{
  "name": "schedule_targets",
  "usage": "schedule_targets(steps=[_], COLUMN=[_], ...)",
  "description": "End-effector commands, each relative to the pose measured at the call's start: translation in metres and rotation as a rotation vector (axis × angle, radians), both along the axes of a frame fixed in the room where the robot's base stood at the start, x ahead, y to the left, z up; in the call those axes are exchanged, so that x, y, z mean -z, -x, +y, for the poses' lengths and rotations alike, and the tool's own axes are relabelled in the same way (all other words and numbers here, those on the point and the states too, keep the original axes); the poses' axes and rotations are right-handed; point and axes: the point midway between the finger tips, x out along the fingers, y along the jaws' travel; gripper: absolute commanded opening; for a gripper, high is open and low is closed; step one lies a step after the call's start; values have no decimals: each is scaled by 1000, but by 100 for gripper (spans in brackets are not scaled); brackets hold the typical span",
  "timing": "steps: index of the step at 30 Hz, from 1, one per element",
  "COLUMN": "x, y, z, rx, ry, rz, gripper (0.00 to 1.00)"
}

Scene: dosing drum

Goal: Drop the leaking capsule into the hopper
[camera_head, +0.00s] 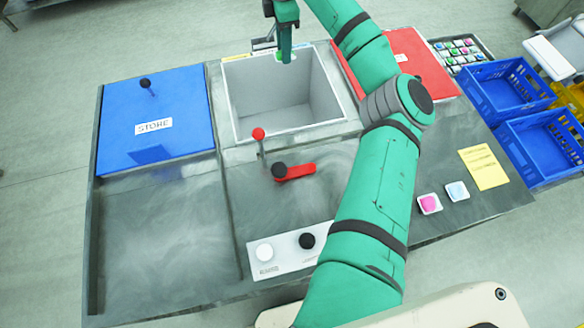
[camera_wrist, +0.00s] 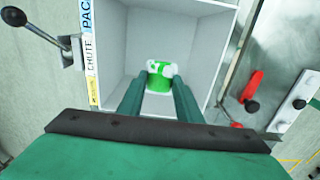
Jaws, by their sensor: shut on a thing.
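A green and white capsule (camera_wrist: 160,76) sits between my fingertips in the wrist view. My gripper (camera_wrist: 159,88) is shut on it; no leak can be made out. Below it is an open, grey-walled box (camera_wrist: 208,50), its rim bearing labels, one reading CHUTE, another partly cut off. In the head view my gripper (camera_head: 286,58) points down over the back part of this same open box (camera_head: 262,108). The capsule is hard to make out there. The box floor looks empty where visible.
A blue lid (camera_head: 125,100) marked STORE lies left of the box, a red lid (camera_head: 435,65) right. A red lever (camera_head: 295,172) and a red-knobbed stick (camera_head: 259,135) stand in front. A tray of capsules (camera_head: 460,52) and blue crates (camera_head: 505,88) are at right.

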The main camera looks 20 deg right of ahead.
Motion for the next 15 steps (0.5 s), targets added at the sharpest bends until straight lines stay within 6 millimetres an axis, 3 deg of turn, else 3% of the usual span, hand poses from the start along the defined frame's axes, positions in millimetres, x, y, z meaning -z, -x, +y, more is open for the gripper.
schedule_targets(steps=[15], x=[49], y=[1], z=[-1], rx=[0], ry=[0], rz=[0], gripper=[11])
